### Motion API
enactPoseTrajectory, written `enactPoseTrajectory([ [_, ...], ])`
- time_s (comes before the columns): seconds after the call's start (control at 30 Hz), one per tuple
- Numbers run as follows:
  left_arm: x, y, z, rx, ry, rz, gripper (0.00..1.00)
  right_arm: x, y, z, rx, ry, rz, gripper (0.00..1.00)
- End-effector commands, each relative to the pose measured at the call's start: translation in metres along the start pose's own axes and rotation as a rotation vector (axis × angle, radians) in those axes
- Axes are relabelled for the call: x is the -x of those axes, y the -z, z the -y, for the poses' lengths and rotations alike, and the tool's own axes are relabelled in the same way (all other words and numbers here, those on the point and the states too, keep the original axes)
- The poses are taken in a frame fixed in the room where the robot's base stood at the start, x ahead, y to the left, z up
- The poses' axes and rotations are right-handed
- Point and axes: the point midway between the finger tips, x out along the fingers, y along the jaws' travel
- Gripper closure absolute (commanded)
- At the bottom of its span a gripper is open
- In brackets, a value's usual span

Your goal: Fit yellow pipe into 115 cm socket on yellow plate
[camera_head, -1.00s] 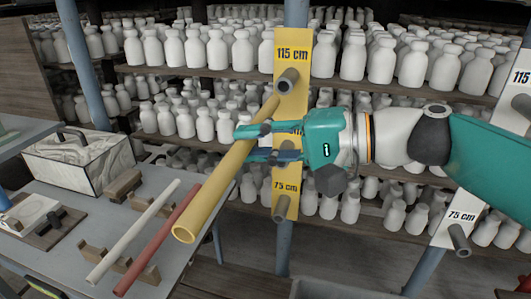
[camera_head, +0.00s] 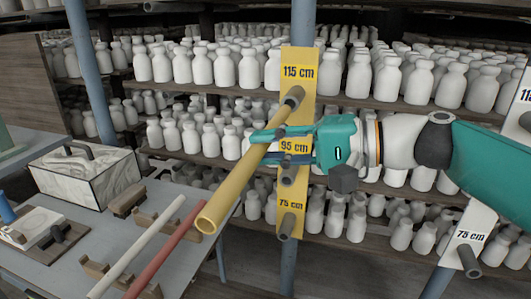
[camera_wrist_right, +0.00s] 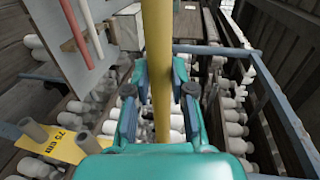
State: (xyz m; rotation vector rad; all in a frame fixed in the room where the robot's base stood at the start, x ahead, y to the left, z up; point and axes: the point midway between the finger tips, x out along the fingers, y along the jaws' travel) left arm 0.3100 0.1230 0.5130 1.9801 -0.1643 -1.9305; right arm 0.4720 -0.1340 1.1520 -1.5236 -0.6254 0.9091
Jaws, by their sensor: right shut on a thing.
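The yellow pipe (camera_head: 236,181) is held slantwise, its open near end at lower left and its far end at upper right. My right gripper (camera_head: 258,145) is shut on the pipe around its middle; the right wrist view shows the pipe (camera_wrist_right: 157,60) between the fingers. The yellow plate (camera_head: 299,55) stands upright with 115 cm, 95 cm and 75 cm labels. The pipe's far end meets the mouth of the 115 cm socket (camera_head: 294,96) in the picture; I cannot tell whether it is inside. My left gripper is not in view.
A white pipe (camera_head: 138,245) and a red pipe (camera_head: 167,249) lie on wooden holders on the table (camera_head: 60,252) at left. A marbled box (camera_head: 85,180) stands behind them. Shelves of white bottles fill the background. A white plate (camera_head: 465,235) with sockets stands at right.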

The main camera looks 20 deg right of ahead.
Motion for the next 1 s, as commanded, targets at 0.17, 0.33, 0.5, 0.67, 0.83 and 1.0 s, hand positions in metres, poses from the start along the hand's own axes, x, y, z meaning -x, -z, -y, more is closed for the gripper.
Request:
enactPoseTrajectory([
  [0.17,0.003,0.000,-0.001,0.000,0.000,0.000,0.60,0.000,0.015,0.002,-0.002,0.002,-0.002,1.00],
  [0.33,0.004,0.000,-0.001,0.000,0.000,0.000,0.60,0.001,0.022,0.001,0.000,0.002,-0.001,1.00],
  [0.5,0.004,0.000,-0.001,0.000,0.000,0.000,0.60,0.000,0.024,0.001,0.000,0.002,-0.001,1.00],
  [0.67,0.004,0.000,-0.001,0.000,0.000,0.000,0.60,0.000,0.024,0.001,0.000,0.002,-0.001,1.00],
  [0.83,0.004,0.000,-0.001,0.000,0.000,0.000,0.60,0.000,0.023,0.001,0.001,0.002,0.001,1.00],
  [1.0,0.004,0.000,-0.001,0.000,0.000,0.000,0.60,0.000,0.023,0.001,0.001,0.002,0.001,1.00],
])
